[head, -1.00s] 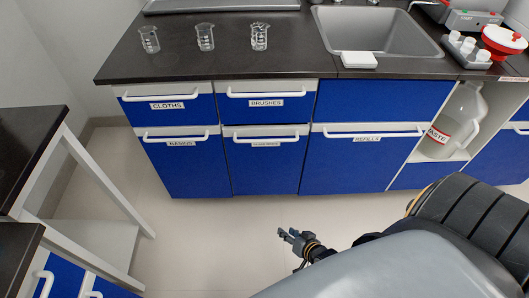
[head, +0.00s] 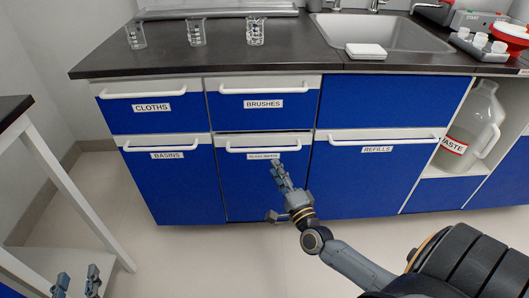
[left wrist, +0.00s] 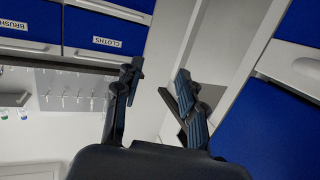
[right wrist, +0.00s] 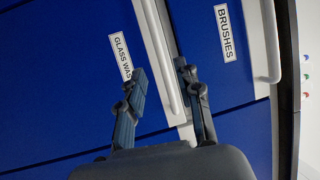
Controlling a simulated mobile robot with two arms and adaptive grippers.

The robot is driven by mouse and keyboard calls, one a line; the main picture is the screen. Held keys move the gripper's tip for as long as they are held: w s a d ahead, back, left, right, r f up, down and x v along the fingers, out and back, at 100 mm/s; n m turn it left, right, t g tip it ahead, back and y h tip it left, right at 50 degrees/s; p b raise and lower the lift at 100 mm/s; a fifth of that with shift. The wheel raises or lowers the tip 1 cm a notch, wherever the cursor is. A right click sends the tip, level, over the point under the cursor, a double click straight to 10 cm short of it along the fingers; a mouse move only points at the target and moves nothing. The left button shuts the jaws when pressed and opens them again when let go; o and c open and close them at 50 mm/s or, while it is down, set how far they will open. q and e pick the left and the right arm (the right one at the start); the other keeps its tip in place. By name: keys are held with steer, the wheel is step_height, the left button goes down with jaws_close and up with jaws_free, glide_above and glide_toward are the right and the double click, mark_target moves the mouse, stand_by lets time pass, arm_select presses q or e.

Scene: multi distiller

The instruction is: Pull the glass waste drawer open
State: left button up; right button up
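The glass waste drawer (head: 262,185) is the blue front below the BRUSHES drawer. It looks shut, with a white bar handle (head: 232,150) along its top edge and a label just under it. My right gripper (head: 278,168) is in front of this drawer, its fingertips overlapping the label. In the right wrist view my right gripper (right wrist: 160,71) is open, with the handle (right wrist: 154,38) running through the gap between its fingers. I cannot tell whether they touch it. My left gripper (head: 77,278) is open and empty at the lower left.
Drawers marked CLOTHS (head: 140,119), BRUSHES (head: 240,115), BASINS (head: 165,180) and REFILLS (head: 370,180) surround it. Glass beakers (head: 196,33) stand on the black counter (head: 290,62). A white-framed table (head: 75,205) is at the left. The floor between is clear.

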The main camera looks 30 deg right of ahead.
mark_target(264, 150)
arm_select(q)
step_height(264, 150, up, 6)
steer(key=d+t+h+b, duration=0.1)
steer(key=t, duration=0.2)
steer(key=shift+w+t, duration=0.3)
arm_select(e)
steer(key=shift+x, duration=4.5)
steer(key=shift+f, duration=0.1)
jaws_close()
steer(key=shift+a, duration=0.1)
